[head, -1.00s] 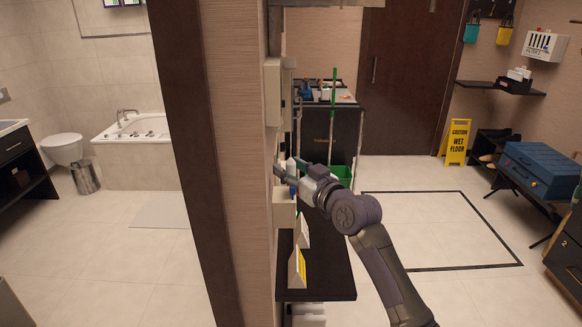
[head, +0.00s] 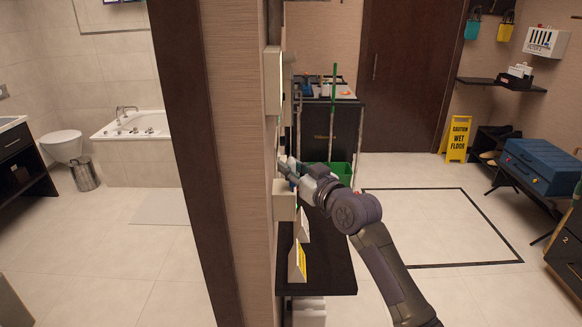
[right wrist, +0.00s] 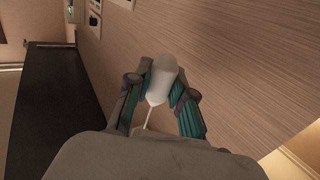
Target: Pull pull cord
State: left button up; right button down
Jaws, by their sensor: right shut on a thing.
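The pull cord ends in a pale, rounded handle (right wrist: 160,80), and a thin light cord (right wrist: 148,116) runs from it in the right wrist view. My right gripper (right wrist: 162,88) has its two fingers closed around this handle. In the head view my right gripper (head: 285,169) is close beside the wall panel, and the handle is too small there to make out clearly. My left gripper does not show.
Pale boxes (head: 284,205) stick out from the wall around my gripper. A dark shelf (head: 325,275) with small signs (head: 297,262) is below. A cleaning cart (head: 330,125) and a green bucket (head: 343,172) stand behind.

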jog(key=c, duration=1)
grip_release()
jog(key=v, duration=1.2)
jog(key=shift+f, duration=0.1)
